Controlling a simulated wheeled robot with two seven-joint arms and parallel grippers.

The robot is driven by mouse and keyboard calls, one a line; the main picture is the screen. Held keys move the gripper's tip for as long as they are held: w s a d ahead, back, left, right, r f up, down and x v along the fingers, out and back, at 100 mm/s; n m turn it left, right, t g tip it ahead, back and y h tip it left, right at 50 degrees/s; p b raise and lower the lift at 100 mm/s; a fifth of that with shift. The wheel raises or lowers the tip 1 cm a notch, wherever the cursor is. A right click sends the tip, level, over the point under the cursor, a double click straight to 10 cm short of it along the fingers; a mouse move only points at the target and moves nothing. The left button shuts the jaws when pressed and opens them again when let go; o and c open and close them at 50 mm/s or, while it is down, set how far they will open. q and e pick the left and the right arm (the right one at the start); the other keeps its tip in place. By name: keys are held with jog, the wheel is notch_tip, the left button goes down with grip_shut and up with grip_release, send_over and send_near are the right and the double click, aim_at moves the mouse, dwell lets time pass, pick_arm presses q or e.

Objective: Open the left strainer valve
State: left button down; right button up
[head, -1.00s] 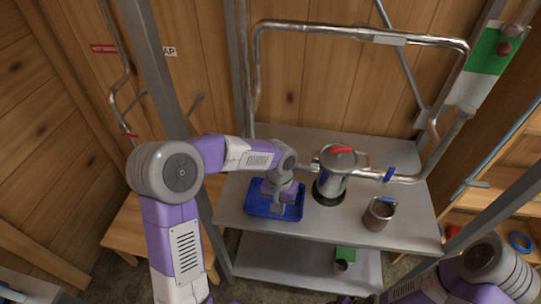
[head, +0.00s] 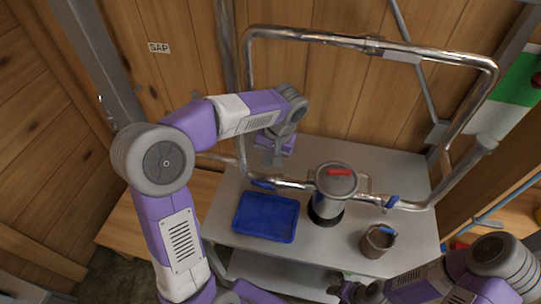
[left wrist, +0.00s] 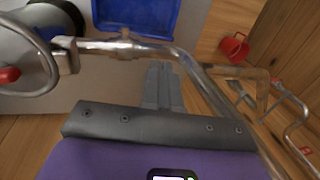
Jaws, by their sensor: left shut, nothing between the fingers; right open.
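The strainer (head: 335,188) is a metal canister with a red handle on its lid, standing on the steel table. The left strainer valve (head: 264,184) has a blue handle and sits on the pipe left of the canister. The handle appears to lie roughly along the pipe. My left gripper (head: 277,160) is shut and empty, behind and above this valve, apart from it. In the left wrist view its closed fingers (left wrist: 162,88) point towards the pipe (left wrist: 125,47); the blue handle is hard to make out there. My right gripper (head: 347,290) is open at the bottom, partly cut off.
A blue tray (head: 265,218) lies empty on the table (head: 310,242), in front of the left valve. The right valve (head: 390,202) has a blue handle too. A small metal pot (head: 376,242) stands front right. Pipes frame the back.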

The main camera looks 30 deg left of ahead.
aim_at(260, 184)
pick_arm(q)
jog(key=x, duration=1.1)
jog(key=shift+f, duration=0.15)
pick_arm(e)
jog(key=shift+f, duration=0.3)
pick_arm(q)
jog(key=shift+d+b, duration=0.1)
jog(key=shift+b, duration=0.2)
